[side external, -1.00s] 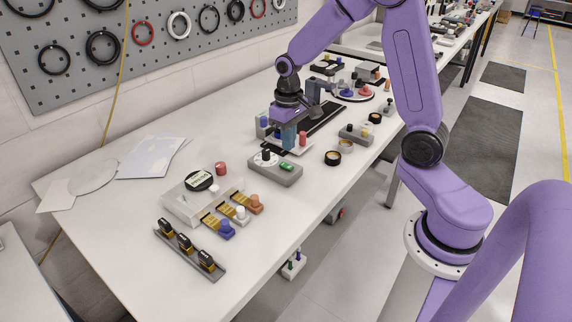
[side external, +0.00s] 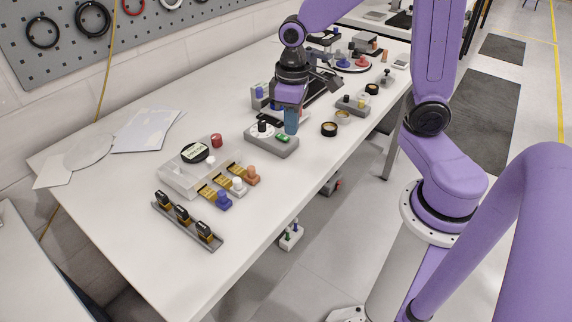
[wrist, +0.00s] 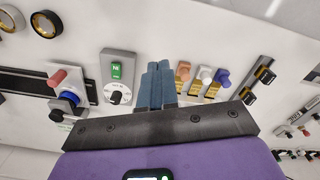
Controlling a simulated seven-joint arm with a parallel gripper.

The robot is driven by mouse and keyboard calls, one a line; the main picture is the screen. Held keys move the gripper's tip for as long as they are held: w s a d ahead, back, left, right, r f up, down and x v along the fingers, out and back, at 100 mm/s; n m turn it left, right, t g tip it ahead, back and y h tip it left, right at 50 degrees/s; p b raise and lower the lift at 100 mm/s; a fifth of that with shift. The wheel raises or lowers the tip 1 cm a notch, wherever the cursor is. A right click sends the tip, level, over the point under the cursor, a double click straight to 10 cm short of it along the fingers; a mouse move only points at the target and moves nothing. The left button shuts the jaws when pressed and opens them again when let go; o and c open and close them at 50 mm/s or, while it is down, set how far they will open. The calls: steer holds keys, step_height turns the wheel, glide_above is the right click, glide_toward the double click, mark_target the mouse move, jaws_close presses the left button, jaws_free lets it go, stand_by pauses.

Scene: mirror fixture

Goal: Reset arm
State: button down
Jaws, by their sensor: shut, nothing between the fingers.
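My gripper (side external: 291,124) is shut and empty, its blue-grey fingers pointing down over the bench beside the grey switch box. In the wrist view the fingers (wrist: 158,68) lie together with nothing between them. The grey switch box (side external: 271,139) has a green rocker switch (wrist: 116,71) and a black knob on a white dial (wrist: 117,94). The fixture on a black rail (wrist: 32,86) carries a red knob (wrist: 58,78) and a blue ring (wrist: 70,98). In the side view my gripper partly hides that fixture.
A pale box (side external: 183,177) has brass tabs with blue, white and orange knobs. A grey rail (side external: 187,226) with black-topped pieces lies nearer. Rings (side external: 329,129) and a grey knob block (side external: 352,105) stand to the right.

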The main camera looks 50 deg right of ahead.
steer(key=s+a+r+n, duration=0.1)
steer(key=s+n, duration=0.3)
steer(key=s, duration=0.5)
steer(key=s+a+r+n, duration=0.1)
steer(key=s+n, duration=0.3)
steer(key=s, duration=0.5)
steer(key=shift+s+a, duration=0.2)
steer(key=shift+a, duration=0.2)
steer(key=shift+w+r, duration=0.1)
steer(key=w+d+m, duration=0.3)
steer(key=w+m, duration=0.5)
steer(key=m, duration=0.2)
steer(key=w+d+r+m, duration=0.1)
steer(key=w+d+m, duration=0.3)
steer(key=w+m, duration=0.5)
steer(key=w+d+r+m, duration=0.1)
steer(key=w+d+m, duration=0.2)
steer(key=w+m, duration=0.5)
steer(key=m, duration=0.3)
steer(key=shift+w+d, duration=0.35)
